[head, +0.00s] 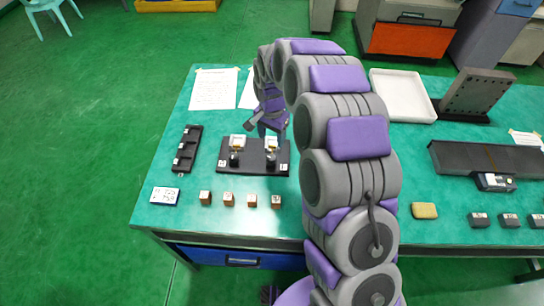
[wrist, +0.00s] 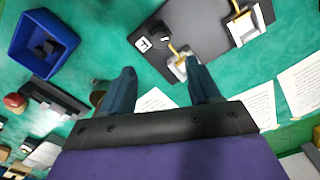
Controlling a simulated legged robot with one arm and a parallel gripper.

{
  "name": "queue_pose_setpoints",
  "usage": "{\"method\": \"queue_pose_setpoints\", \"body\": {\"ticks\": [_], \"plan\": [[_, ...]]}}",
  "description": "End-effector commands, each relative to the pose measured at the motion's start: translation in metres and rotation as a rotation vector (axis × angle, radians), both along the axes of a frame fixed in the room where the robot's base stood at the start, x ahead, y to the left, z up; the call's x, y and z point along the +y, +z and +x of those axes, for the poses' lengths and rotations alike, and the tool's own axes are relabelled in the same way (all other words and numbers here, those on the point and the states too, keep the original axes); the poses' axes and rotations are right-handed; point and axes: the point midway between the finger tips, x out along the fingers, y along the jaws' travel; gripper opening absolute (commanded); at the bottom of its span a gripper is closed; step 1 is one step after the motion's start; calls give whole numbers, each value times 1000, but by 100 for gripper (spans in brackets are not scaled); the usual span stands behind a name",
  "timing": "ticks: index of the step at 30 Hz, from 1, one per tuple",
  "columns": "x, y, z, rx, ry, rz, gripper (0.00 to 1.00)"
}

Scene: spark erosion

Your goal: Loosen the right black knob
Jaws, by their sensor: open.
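A black plate (head: 253,169) on the green table carries two fixtures, each with a white block and a black knob. The right black knob (head: 270,160) stands upright below its white block (head: 271,143); the left black knob (head: 234,159) is beside it. My gripper (head: 272,131) is just behind the right fixture. In the wrist view my gripper (wrist: 160,69) is open and empty, with one fingertip close to a white block; I cannot tell whether they touch. The right knob (wrist: 158,31) shows beyond the fingers, near a numbered label, apart from them.
A black tray (head: 187,149) lies left of the plate, several small brown blocks (head: 228,199) in front. Paper sheets (head: 214,89) lie behind. A blue bin (wrist: 42,46) shows in the wrist view. My arm hides the middle of the table. Bare table lies between tray and plate.

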Motion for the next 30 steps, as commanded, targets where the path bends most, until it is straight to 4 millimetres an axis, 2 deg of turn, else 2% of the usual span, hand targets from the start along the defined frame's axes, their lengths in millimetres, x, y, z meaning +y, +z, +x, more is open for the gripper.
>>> {"method": "queue_pose_setpoints", "body": {"ticks": [1, 3, 15, 21, 30], "plan": [[0, -13, 0, 2, 1, -1, 61], [0, -27, 0, 2, 2, -1, 61], [-1, -96, -1, 1, 0, 2, 61], [-1, -110, 0, -4, 0, 2, 61], [0, -111, 0, -3, 1, 2, 61]]}}
